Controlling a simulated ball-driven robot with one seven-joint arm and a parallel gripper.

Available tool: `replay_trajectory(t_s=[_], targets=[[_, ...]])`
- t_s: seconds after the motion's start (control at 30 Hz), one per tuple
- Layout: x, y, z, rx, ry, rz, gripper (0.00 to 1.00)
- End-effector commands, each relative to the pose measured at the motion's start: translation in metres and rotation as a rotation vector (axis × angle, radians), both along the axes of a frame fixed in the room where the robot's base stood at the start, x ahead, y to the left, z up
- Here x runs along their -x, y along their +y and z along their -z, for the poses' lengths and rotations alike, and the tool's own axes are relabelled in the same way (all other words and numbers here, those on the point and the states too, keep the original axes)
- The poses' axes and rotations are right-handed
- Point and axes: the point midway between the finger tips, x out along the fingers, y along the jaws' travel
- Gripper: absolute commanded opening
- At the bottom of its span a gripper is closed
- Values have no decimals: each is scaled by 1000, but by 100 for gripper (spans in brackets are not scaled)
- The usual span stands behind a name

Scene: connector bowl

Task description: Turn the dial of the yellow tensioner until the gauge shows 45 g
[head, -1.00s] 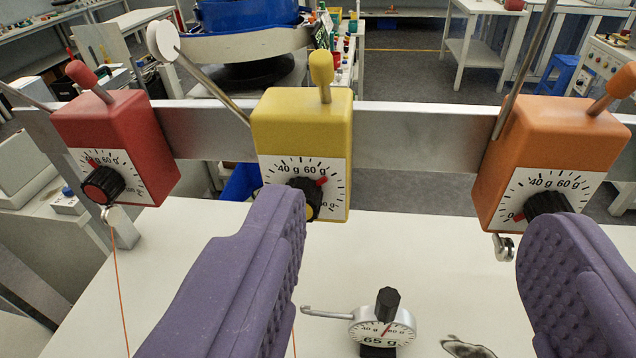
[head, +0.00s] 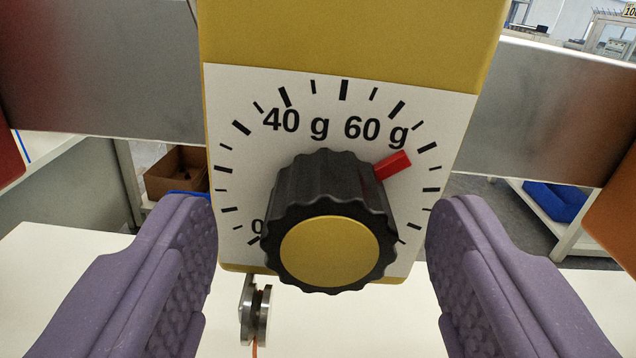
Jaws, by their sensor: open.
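The yellow tensioner (head: 350,35) fills the middle of the head view. Its white scale plate (head: 235,120) reads 0, 40 g and 60 g. The black dial (head: 325,185) has a yellow cap, and its red pointer (head: 392,165) points to the upper right, just past the 60 g label. My gripper (head: 322,255) is open, with one purple finger on each side of the dial. Clear gaps show between both fingers and the dial, and nothing is between them but the dial ahead. The gauge is not in view.
A metal rail (head: 100,70) runs behind the tensioner. A small pulley (head: 255,312) with an orange thread hangs below it. Edges of the red tensioner (head: 8,155) at left and orange tensioner (head: 615,220) at right show. The white table (head: 330,325) lies below.

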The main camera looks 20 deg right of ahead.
Motion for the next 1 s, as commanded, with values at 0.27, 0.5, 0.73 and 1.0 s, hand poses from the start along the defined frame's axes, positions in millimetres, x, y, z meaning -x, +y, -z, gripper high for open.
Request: replay_trajectory(t_s=[0.27,0.5,0.73,1.0], targets=[[-4,-1,-1,0,-1,0,67],[-4,-1,-1,0,-1,0,19],[-4,0,-1,9,1,-1,11],[-4,0,1,106,29,0,11]])
